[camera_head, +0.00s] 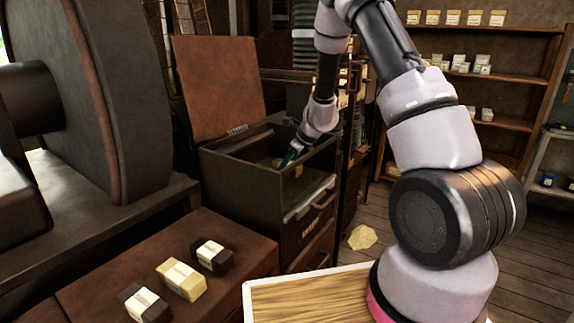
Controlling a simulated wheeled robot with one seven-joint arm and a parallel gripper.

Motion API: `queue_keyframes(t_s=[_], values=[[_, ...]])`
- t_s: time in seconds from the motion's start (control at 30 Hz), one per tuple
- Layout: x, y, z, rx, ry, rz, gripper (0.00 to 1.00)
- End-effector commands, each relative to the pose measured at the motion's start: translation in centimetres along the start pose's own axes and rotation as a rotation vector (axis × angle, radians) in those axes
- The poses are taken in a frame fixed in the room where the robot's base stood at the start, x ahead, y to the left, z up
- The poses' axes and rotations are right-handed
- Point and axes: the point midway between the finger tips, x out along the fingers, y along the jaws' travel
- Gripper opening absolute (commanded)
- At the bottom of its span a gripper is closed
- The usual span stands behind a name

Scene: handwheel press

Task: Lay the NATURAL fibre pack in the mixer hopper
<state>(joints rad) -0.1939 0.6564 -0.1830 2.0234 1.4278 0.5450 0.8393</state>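Three packs with white label bands lie in a row on the brown bench at the lower left: a cream pack (189,285) in the middle, a dark pack (141,304) nearer and another dark pack (221,262) farther. Their label words are too small to read, so I cannot tell which is NATURAL. A dark open-topped bin (250,185) stands behind them with its brown lid raised. I cannot tell whether it is the mixer hopper. My gripper (289,159) reaches down into the bin's opening, its teal fingertips near small pale items inside. Its grip is unclear.
A large dark wheel-like machine (125,95) fills the left. A pale yellow lump (362,237) lies on the floor right of the bin. Wooden shelves (495,75) with small labelled packs stand at the back right. A wooden board with a white edge (300,298) is at the front.

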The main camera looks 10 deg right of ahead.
Motion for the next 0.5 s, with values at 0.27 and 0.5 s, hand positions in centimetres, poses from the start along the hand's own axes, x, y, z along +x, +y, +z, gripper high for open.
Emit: queue_keyframes(t_s=[0.27, 0.5], values=[[0.14, 0.0, -0.08, 0.0, 0.0, 0.0, 0.84], [0.01, 0.0, 0.02, -0.001, 0.0, 0.0, 0.84]])
